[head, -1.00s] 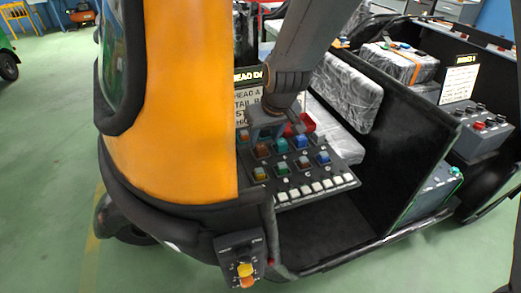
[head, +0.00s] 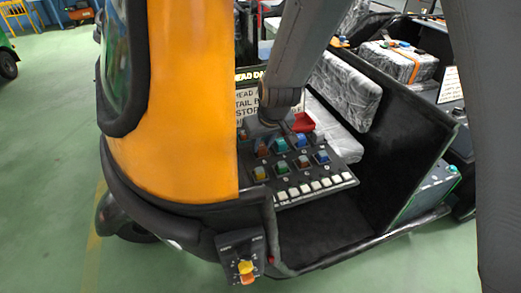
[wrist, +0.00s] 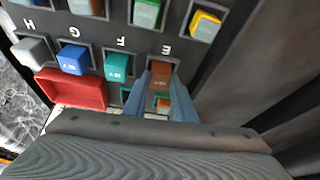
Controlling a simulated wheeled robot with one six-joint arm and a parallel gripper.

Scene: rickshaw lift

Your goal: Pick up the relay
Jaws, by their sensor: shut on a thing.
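A brown relay (wrist: 160,76) sits at the slot marked E on the dark panel in the wrist view. My gripper (wrist: 161,92) has its blue-grey fingers on either side of this relay and is shut on it. I cannot tell whether the relay is clear of its slot. In the head view, my gripper (head: 262,142) reaches down to the back left of the panel, with the brown relay (head: 262,150) partly hidden by it. A teal relay (wrist: 117,66) and a blue relay (wrist: 73,59) sit in neighbouring slots.
A red tray (wrist: 72,89) lies close beside the gripper. The orange body panel (head: 190,100) stands just left of the relay panel (head: 310,178). White buttons line its front edge. A dark partition (head: 405,140) rises to the right.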

